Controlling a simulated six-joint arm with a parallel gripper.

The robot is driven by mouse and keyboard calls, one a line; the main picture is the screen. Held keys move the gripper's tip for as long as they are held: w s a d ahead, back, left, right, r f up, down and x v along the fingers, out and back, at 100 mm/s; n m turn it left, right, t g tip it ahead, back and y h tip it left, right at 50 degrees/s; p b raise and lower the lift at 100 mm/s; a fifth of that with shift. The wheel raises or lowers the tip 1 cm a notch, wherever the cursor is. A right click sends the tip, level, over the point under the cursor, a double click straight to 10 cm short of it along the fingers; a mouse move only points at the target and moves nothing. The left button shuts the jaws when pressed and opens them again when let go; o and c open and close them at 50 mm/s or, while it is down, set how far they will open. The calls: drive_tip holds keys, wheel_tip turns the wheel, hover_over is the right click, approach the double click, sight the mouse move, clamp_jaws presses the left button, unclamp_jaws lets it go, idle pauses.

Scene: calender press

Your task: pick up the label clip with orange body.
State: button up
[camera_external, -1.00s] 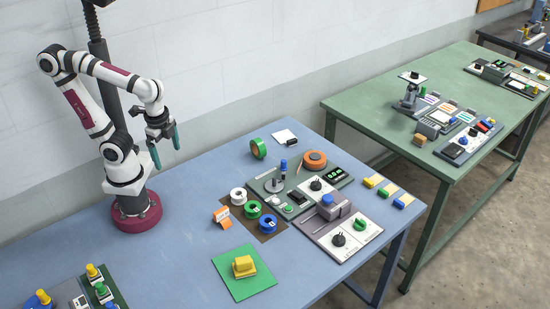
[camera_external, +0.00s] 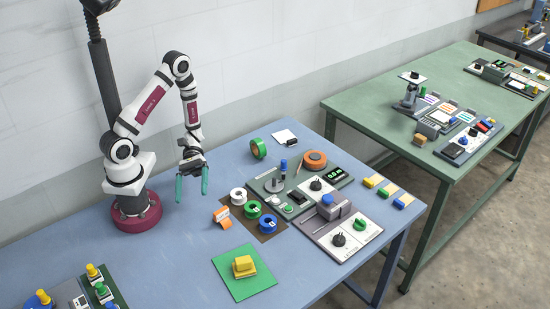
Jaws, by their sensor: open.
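The label clip with orange body (camera_external: 223,217) sits on the blue table, left of the spools, with a white patch on its face. My gripper (camera_external: 191,194) has teal fingers, points down and is open and empty. In the picture it is a short way up and left of the orange clip, apart from it. Its exact height above the table is hard to tell.
White (camera_external: 238,196), green (camera_external: 253,209) and blue (camera_external: 267,224) spools stand on a brown mat, right of the clip. A green mat (camera_external: 229,268) bears a yellow block (camera_external: 244,266). Press panels (camera_external: 340,228) lie further right. The table left of the clip is clear.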

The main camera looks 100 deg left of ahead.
sight(221, 210)
drive_tip(key=w+a+f+n+t+y, duration=0.1)
drive_tip(key=f+n+t, duration=0.1)
drive_tip(key=n+t, duration=0.1)
drive_tip(key=w+a+f+n+t+y, duration=0.1)
drive_tip(key=a+f+n+t, duration=0.1)
drive_tip(key=f+n+t, duration=0.1)
drive_tip(key=a+f+n+t+y, duration=0.1)
drive_tip(key=f+n+t, duration=0.1)
drive_tip(key=n+t, duration=0.2)
drive_tip(key=shift+w+a+f+n, duration=0.35)
drive_tip(key=shift+w+n, duration=0.05)
drive_tip(key=shift+n, duration=0.3)
drive_tip(key=shift+w+f+n+t+y, duration=0.15)
drive_tip(key=shift+f+n+t+y, duration=0.15)
drive_tip(key=shift+f+n, duration=0.1)
drive_tip(key=x, duration=0.7)
drive_tip(key=shift+r, duration=0.1)
drive_tip(key=c, duration=1.4)
